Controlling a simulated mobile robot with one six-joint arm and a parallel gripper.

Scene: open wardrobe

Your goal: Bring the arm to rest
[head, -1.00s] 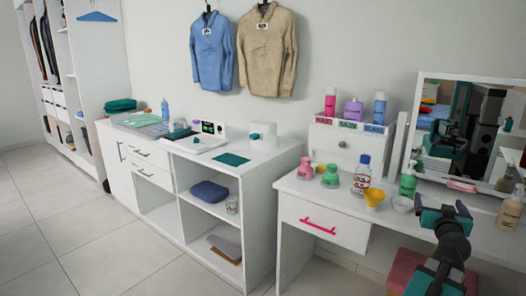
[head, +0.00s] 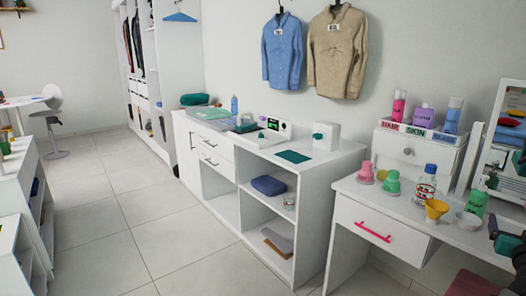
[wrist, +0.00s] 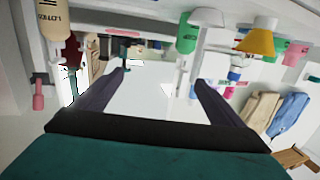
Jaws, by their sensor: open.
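My gripper (wrist: 161,80) shows in the wrist view with its two dark fingers wide apart and nothing between them. The wrist picture is upside down. The yellow cup (wrist: 258,42), the white bowl (wrist: 207,17) and the green bottle (wrist: 187,33) hang at its top, beyond the fingers, with the lotion bottle (wrist: 53,30) at upper left. No contact with them shows. In the head view only a small part of my arm (head: 517,250) shows at the right edge, beside the white dressing table (head: 345,190). The gripper itself cannot be made out there.
The mirror (head: 508,135) stands on the dressing table. A white cabinet (head: 330,165) with open shelves adjoins it to the left. The tiled floor (head: 130,215) at left is open.

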